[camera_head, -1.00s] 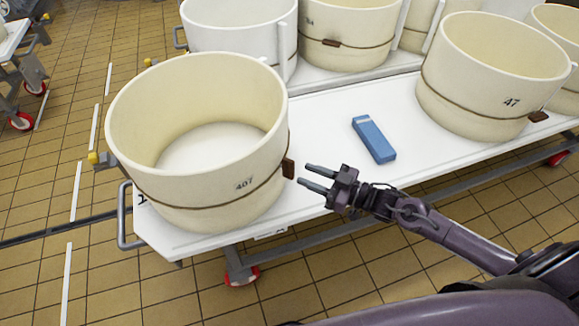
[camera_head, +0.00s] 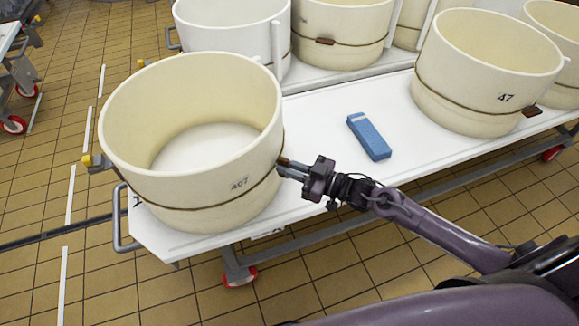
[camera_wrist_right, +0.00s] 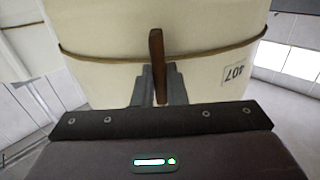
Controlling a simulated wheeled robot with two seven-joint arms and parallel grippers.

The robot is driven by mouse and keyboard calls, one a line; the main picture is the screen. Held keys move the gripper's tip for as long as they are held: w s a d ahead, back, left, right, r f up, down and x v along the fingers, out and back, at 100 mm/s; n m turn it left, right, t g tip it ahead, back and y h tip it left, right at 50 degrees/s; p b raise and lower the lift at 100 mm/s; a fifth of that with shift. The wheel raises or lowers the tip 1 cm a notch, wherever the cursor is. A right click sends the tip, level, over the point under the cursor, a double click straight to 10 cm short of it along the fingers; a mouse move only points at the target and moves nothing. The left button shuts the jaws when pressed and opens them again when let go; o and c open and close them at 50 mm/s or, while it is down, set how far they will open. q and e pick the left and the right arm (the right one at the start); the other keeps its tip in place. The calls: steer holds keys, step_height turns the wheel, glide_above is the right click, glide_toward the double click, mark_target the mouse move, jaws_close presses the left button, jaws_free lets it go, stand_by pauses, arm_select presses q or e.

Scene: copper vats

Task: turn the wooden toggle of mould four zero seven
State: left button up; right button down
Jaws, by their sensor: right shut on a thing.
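Mould 407 (camera_head: 190,130) is a large cream open tub with a dark cord around it. It stands at the left end of the white table. Its wooden toggle (camera_wrist_right: 156,60) is a brown upright bar on the cord in the right wrist view, with the 407 label to its right. My right gripper (camera_head: 284,167) is at the mould's right side, its fingers shut on the toggle. In the right wrist view the fingers (camera_wrist_right: 159,86) stand on either side of the toggle's lower part. In the head view the fingers mostly hide the toggle. My left gripper is not in view.
A blue block (camera_head: 369,137) lies on the white table (camera_head: 315,125) right of mould 407. Mould 47 (camera_head: 487,75) stands farther right, with its own brown toggle (camera_head: 531,111). More moulds (camera_head: 340,35) stand behind. The table between the moulds is otherwise clear.

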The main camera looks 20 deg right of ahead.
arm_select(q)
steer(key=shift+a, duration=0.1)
arm_select(e)
steer(key=shift+n, duration=0.8)
steer(key=n, duration=0.2)
steer(key=n+b, duration=0.1)
steer(key=n, duration=0.2)
steer(key=shift+s+a+f, duration=0.1)
steer(key=shift+s+a, duration=0.05)
steer(key=n, duration=0.2)
steer(key=n+b, duration=0.1)
steer(key=n, duration=0.4)
steer(key=shift+s+a+f+b, duration=0.15)
steer(key=shift+f+b, duration=0.1)
steer(key=shift+b, duration=0.15)
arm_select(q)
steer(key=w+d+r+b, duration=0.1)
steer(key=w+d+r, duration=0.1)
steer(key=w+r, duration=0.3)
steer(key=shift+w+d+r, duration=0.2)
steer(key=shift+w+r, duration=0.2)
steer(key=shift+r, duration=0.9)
arm_select(e)
steer(key=shift+n, duration=2.2)
steer(key=shift+f, duration=0.1)
